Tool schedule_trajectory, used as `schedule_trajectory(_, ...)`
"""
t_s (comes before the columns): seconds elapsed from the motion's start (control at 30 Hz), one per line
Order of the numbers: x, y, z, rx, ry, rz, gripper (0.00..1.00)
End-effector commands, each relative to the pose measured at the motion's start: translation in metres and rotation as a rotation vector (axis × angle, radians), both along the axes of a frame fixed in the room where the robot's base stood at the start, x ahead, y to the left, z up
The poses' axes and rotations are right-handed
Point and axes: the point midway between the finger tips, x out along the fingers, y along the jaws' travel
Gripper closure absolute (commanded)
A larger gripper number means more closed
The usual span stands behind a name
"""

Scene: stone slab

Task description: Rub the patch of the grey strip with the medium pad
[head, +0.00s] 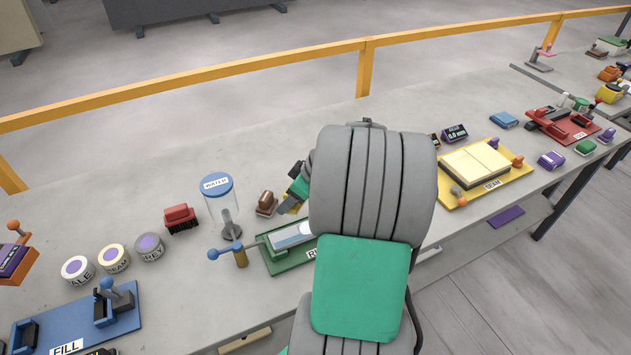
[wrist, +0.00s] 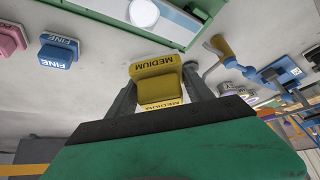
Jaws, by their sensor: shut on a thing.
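My gripper (wrist: 160,98) is shut on the yellow medium pad (wrist: 155,68), marked "MEDIUM", in the wrist view. The pad is clear of the green jig (wrist: 206,28), which lies beyond it at the top of that view. A pale grey strip (wrist: 174,28) lies in the jig, with a whitish round patch (wrist: 144,12) on it. In the head view the green jig (head: 281,263) holds the pale strip (head: 291,235). My arm hides its right part and most of my gripper (head: 296,197); a bit of yellow shows there.
A brown-topped block (head: 266,203), a water jar (head: 217,195) and a red brush (head: 180,218) stand near the jig. A blue fine pad (wrist: 58,50) and a pink one (wrist: 10,38) show in the wrist view.

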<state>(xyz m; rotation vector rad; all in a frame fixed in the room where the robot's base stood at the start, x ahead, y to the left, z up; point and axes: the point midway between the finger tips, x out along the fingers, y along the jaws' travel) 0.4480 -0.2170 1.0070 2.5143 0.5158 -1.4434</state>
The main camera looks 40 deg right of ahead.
Motion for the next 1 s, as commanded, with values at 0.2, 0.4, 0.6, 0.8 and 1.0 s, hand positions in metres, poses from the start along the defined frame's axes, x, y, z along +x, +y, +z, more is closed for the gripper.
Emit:
schedule_trajectory(0.2, -0.038, -0.050, -0.001, -0.001, -0.002, 0.090, 0.85)
schedule_trajectory(0.4, -0.041, -0.053, -0.015, -0.003, -0.002, 0.099, 0.85)
schedule_trajectory(0.6, -0.041, -0.052, -0.040, -0.002, 0.000, 0.098, 0.85)
schedule_trajectory(0.8, -0.040, -0.053, -0.061, -0.005, -0.002, 0.098, 0.85)
schedule_trajectory(1.0, -0.041, -0.053, -0.064, -0.006, -0.002, 0.097, 0.85)
